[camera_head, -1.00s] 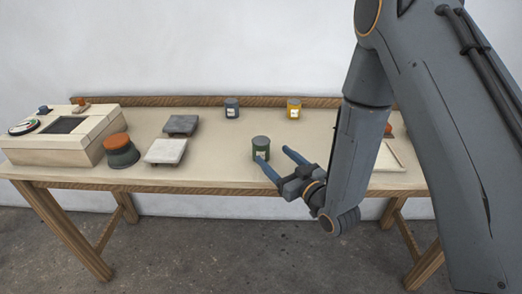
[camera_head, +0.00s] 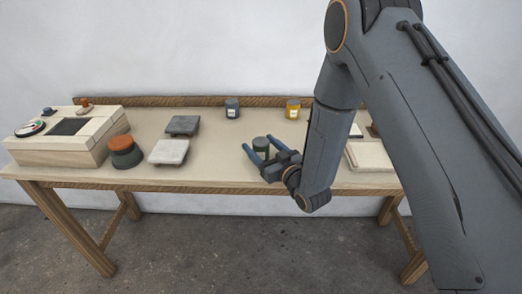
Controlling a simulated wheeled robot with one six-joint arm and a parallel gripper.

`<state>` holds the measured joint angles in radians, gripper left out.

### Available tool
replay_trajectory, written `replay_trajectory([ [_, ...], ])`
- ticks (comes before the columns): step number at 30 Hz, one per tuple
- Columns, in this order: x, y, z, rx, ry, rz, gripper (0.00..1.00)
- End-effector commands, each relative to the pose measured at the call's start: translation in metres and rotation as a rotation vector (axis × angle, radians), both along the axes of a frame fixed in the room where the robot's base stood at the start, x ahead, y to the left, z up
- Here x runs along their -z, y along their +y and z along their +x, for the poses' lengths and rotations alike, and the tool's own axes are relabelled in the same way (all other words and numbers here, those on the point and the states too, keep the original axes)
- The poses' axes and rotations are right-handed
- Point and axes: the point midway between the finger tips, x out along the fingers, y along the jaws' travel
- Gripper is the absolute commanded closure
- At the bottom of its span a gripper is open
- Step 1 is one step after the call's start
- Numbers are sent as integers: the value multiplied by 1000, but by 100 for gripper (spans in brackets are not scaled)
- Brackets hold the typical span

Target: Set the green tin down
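The green tin (camera_head: 261,144) stands upright on the workbench near its front edge, right of the pale square plate. My gripper (camera_head: 257,142) is in front of the tin with its two blue fingers apart, one on each side of it. The fingers look wider apart than the tin, so the gripper looks open. Part of the tin's lower body is hidden behind the left finger and the gripper's palm. Whether a finger touches the tin is too small to tell.
A blue-grey tin (camera_head: 232,108) and a yellow tin (camera_head: 293,109) stand at the back of the workbench (camera_head: 215,170). A pale tray (camera_head: 368,157) lies right, partly behind my arm.

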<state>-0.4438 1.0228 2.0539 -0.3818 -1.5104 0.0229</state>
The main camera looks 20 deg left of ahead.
Motion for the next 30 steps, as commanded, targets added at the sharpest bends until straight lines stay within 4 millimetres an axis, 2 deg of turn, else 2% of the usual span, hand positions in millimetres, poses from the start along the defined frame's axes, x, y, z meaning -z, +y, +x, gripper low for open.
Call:
replay_trajectory([
  [1,0,0,0,0,0,0,44],
  [9,-1,0,0,0,-1,1,87],
  [20,-5,0,0,0,-1,1,87],
  [26,-23,0,1,0,-3,2,87],
  [30,-44,0,1,0,-4,3,87],
])
